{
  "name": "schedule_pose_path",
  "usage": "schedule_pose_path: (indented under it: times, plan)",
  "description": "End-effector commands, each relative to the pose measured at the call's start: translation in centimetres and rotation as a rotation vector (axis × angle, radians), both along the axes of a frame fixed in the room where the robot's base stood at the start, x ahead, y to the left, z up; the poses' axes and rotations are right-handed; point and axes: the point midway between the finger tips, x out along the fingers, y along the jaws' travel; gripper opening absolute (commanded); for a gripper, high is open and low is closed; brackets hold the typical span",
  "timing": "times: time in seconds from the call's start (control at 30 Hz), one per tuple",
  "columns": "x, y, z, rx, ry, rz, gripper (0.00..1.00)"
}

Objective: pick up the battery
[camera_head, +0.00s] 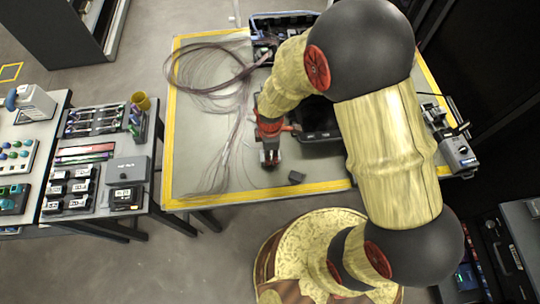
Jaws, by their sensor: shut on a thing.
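My gripper (270,160) points down over the table, left of the dark splicer case. It is shut on a small dark thing, which seems to be the battery. The fingers and the small size in the picture hide most of it. I cannot tell whether it touches the tabletop. A separate small dark block (296,177) lies on the table to the right of my fingertips, near the front edge.
The yellow-edged table (215,190) has loose fibre cables (205,80) on its left. A dark case (318,120) stands partly behind my arm. A grey device (458,153) sits at the right edge. Side tables on the left hold racks and a yellow cup (141,101).

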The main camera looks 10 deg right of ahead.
Motion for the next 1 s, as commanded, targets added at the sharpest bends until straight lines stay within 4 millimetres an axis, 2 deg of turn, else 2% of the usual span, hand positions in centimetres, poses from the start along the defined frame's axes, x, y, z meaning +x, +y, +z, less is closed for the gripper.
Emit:
schedule_pose_path:
  times: [0.27,0.67,0.87,1.0]
  plan:
    - [0.0,0.0,0.0,0.000,0.000,0.000,0.00]
    - [0.1,0.0,0.3,0.001,-0.002,0.000,0.00]
    - [0.1,0.0,1.9,0.001,-0.003,0.000,0.00]
    - [-0.3,0.3,4.1,0.002,-0.004,0.002,0.00]
